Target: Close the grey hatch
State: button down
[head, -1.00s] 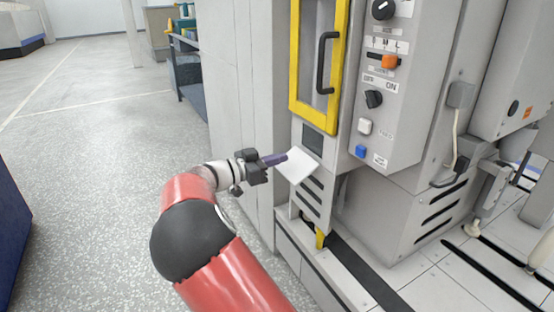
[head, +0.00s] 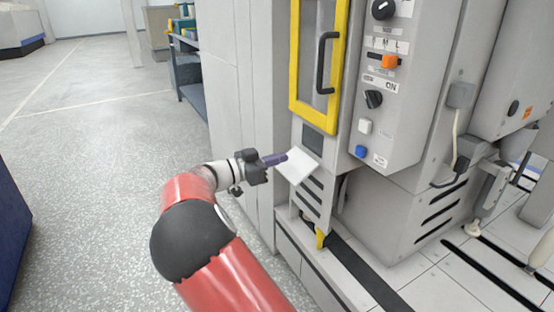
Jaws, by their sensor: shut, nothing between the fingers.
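The grey hatch (head: 297,168) is a small pale flap on the machine's front, below the yellow-framed door. It stands out from the front at a tilt, below a dark rectangular area (head: 313,144) that looks like its opening. My gripper (head: 281,158) is shut and empty, with its purple fingers at the upper left edge of the flap. I cannot tell whether the fingertips touch it.
The yellow-framed door (head: 320,62) with a black handle is above the hatch. A control panel (head: 387,100) with knobs and buttons juts out to the right. Slotted vents lie below the flap. Open floor (head: 90,150) lies to the left.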

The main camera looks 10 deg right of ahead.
jog(key=c, duration=2.1)
grip_release()
jog(key=o, duration=0.9)
jog(key=v, duration=0.7)
jog(key=shift+s+a, duration=0.1)
jog(key=shift+a, duration=0.25)
jog(key=shift+c, duration=0.4)
